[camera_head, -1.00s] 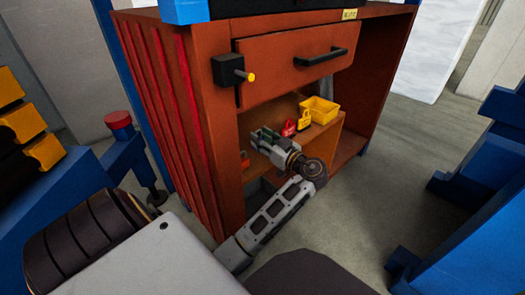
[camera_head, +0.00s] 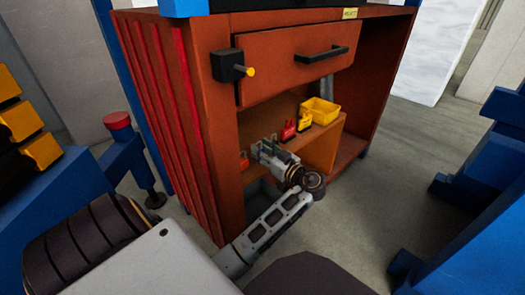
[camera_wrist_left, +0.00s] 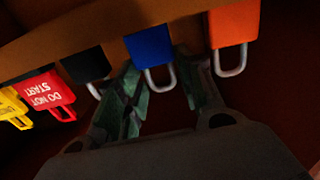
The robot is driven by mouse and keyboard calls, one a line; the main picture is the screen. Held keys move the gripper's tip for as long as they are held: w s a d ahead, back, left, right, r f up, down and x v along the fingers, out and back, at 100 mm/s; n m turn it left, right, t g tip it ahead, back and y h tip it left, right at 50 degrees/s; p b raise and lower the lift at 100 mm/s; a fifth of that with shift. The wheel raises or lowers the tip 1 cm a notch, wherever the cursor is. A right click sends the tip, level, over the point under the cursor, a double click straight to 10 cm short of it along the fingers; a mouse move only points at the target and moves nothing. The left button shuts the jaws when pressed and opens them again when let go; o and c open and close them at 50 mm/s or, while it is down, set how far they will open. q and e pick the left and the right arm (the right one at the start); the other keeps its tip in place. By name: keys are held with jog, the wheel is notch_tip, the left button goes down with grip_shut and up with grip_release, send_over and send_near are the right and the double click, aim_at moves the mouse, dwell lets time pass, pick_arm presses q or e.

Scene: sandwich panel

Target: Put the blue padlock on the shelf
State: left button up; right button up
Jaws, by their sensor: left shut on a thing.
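The blue padlock (camera_wrist_left: 150,46) shows in the left wrist view, with its grey shackle between my left gripper's green-padded fingers (camera_wrist_left: 162,88). The gripper is shut on it. In the head view my left gripper (camera_head: 268,146) is inside the red-brown cabinet (camera_head: 225,120), at the inner shelf (camera_head: 326,132); the blue padlock is hidden there. In the wrist view the padlock's body appears against the shelf's edge; I cannot tell whether it touches. My right gripper is not in view.
An orange padlock (camera_wrist_left: 235,26) and a black padlock (camera_wrist_left: 85,66) flank the blue one. Red (camera_head: 288,130) and yellow (camera_head: 304,124) padlocks and a yellow bin (camera_head: 321,110) stand on the shelf. A drawer (camera_head: 290,62) is above.

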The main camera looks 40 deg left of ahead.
pick_arm(q)
jog(key=shift+f, duration=0.1)
jog(key=o, duration=1.2)
jog(key=shift+c, duration=0.2)
